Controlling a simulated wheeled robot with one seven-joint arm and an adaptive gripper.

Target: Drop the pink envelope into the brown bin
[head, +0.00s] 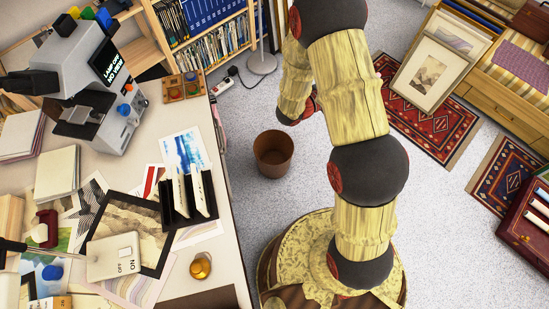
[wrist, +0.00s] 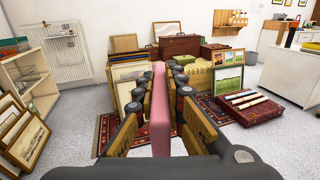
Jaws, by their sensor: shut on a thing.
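The pink envelope (wrist: 161,115) stands upright, edge-on, between the fingers of my gripper (wrist: 160,82) in the wrist view. My gripper is shut on it, with a finger on either side. The brown bin (head: 273,153) stands on the grey floor in the head view, right of the worktable and left of my arm. Its open top faces up and its inside looks empty. I cannot make out my gripper or the envelope clearly in the head view. The brown bin does not show in the wrist view.
The worktable (head: 225,226), crowded with prints and a machine (head: 95,70), fills the left of the head view. A power strip (head: 222,86) and a lamp base (head: 262,64) lie behind the bin. Rugs (head: 425,112) and framed prints (head: 431,70) are at the right. Floor around the bin is clear.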

